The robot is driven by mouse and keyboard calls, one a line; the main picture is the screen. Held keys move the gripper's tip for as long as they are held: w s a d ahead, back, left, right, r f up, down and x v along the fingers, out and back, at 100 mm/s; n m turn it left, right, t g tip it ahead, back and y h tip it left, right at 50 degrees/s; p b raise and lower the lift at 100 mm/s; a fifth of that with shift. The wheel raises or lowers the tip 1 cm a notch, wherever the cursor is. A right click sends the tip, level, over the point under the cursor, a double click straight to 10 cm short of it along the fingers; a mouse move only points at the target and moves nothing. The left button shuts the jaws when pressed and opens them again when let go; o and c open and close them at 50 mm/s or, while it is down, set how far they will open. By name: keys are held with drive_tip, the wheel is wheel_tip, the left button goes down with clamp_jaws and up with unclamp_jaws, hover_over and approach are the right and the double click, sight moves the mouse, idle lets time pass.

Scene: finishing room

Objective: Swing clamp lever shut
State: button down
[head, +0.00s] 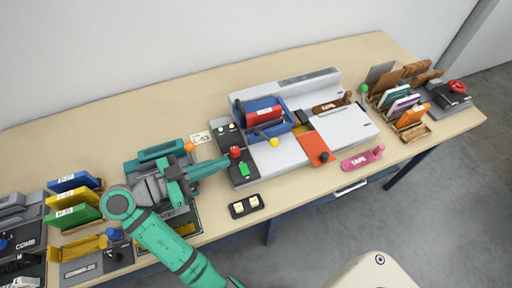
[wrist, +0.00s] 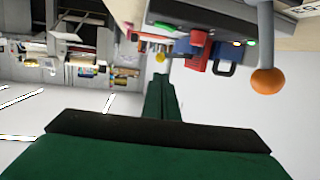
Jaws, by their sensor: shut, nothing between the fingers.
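A lever with an orange ball knob (head: 189,147) stands beside my gripper on the bench. In the wrist view its orange knob (wrist: 268,81) and grey shaft (wrist: 265,35) are to the right of my fingers, apart from them. A second lever with a yellow knob (head: 274,142) is at the front of the white machine (head: 345,128); which lever is the clamp's I cannot tell. My gripper (head: 225,162) is shut and empty, pointing toward the machine's dark control panel (head: 230,142). Its closed fingers also show in the wrist view (wrist: 160,80). My arm hides the orange lever's base.
The panel carries a red knob (head: 235,151) and a green switch (head: 243,169). A blue frame with a red block (head: 265,115) sits on the machine. A small black switch box (head: 246,206) lies in front. Coloured binders (head: 72,200) stand at left. The bench's back left is clear.

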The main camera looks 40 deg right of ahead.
idle(0.3)
drive_tip(key=x, duration=1.4)
drive_tip(key=shift+w, duration=0.1)
